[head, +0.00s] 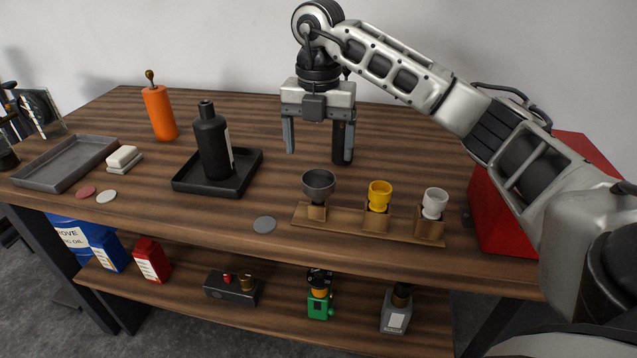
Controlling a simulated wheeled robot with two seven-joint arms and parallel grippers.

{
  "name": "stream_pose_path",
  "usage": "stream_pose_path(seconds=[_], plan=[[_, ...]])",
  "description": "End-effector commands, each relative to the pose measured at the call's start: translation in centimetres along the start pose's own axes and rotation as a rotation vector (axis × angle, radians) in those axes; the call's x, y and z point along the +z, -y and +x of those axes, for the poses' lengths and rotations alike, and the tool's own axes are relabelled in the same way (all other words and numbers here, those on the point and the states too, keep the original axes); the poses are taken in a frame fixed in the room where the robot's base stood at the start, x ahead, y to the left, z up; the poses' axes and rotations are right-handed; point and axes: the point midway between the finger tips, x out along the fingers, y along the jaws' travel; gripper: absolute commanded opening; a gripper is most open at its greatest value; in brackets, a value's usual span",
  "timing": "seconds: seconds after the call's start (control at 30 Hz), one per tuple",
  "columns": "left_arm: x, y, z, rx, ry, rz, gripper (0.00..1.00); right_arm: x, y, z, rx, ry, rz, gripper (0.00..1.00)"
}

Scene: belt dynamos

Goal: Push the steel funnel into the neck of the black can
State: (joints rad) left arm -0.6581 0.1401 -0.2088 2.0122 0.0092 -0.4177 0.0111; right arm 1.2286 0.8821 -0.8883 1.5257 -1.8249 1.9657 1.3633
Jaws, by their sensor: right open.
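The steel funnel (319,184) is a dark grey metal cup. It sits upright in the left seat of a wooden rack near the table's front edge. The black can (211,143) is bottle-shaped, with a narrow neck and a pale label on its right side. It stands upright in a black tray (187,184), left of the rack. My right gripper (319,152) points down with its fingers apart and nothing between them. In the picture it is above and behind the steel funnel, apart from it. My left gripper is not in view.
A yellow funnel (380,193) and a white funnel (435,202) share the wooden rack (345,219). A red box (498,215) stands at the right. An orange bottle (159,111), a soap-like block (122,157) and a grey tray (66,163) are at the left. A grey disc (265,225) lies in front.

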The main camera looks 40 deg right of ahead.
Motion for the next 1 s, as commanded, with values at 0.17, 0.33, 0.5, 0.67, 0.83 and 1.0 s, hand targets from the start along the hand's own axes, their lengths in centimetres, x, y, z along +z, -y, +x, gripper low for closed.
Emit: stream_pose_path(seconds=[0.17,0.33,0.5,0.67,0.83,1.0], plan=[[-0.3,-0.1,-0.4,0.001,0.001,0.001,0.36,-0.1,0.1,3.7,-0.004,-0.003,-0.001,0.82],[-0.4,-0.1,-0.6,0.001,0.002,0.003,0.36,-0.1,0.0,6.9,-0.002,-0.003,-0.002,0.82],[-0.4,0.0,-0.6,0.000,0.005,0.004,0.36,-0.1,0.0,9.3,-0.001,-0.003,-0.003,0.82],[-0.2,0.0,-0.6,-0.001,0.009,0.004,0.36,-0.1,0.0,10.4,0.001,-0.002,-0.002,0.82],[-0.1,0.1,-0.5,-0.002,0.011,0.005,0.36,-0.1,-0.1,10.8,0.002,-0.001,-0.003,0.82],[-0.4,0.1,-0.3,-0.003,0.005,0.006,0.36,-0.1,-0.1,10.7,0.002,-0.001,-0.003,0.79]])
